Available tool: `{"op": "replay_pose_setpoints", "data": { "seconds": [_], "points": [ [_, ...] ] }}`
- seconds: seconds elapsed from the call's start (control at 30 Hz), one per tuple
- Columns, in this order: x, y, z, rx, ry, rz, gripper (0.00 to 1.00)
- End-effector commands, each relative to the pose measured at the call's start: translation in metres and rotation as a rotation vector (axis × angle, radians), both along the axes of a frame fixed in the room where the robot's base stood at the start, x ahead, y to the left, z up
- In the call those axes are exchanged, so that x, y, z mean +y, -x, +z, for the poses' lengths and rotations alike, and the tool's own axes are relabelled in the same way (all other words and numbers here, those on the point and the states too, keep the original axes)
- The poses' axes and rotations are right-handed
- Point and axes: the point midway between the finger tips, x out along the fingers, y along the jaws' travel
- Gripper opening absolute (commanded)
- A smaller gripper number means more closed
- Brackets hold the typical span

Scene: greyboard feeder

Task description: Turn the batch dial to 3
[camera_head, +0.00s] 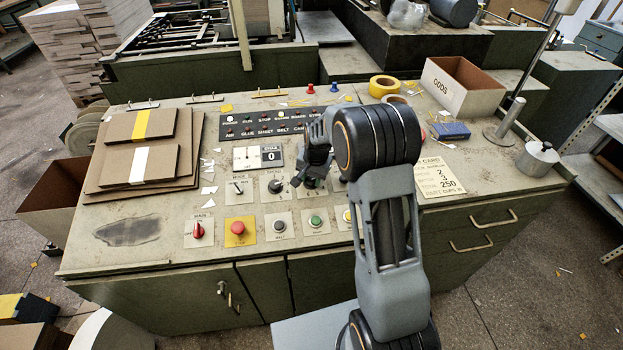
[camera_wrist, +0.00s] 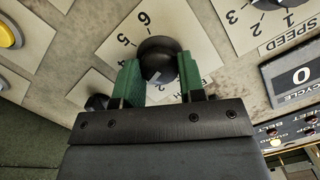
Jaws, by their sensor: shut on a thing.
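The batch dial is a black round knob (camera_wrist: 158,52) on a pale numbered plate (camera_wrist: 150,20) in the wrist view. The numbers 4, 5 and 6 show on the plate beside it. The lower part of the plate is mostly covered by my gripper. My gripper (camera_wrist: 160,66) has its two green fingers on opposite sides of the knob, shut on it. A pale mark shows on the knob between the fingers; I cannot tell which number it points to. In the head view my gripper (camera_head: 312,178) is down at the panel and hides most of this dial.
The speed dial (camera_head: 275,187) and mode dial (camera_head: 238,188) sit left of my gripper. The cycle display (camera_head: 271,155) reads 0. Push buttons, including a green one (camera_head: 315,221), line the front. A job card (camera_head: 438,178) lies to the right.

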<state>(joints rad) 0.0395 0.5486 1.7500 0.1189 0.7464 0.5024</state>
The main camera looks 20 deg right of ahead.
Motion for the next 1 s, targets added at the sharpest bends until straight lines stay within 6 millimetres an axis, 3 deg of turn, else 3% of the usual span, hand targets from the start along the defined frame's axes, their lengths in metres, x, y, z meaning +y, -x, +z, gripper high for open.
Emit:
{"op": "replay_pose_setpoints", "data": {
  "seconds": [0.77, 0.8, 1.0],
  "points": [
    [-0.0008, -0.0005, 0.0008, -0.006, -0.022, -0.091, 0.13],
    [-0.0008, -0.0005, 0.0008, -0.006, -0.022, -0.09, 0.38],
    [-0.0006, -0.0003, 0.0004, -0.005, -0.022, -0.09, 0.57]
  ]
}}
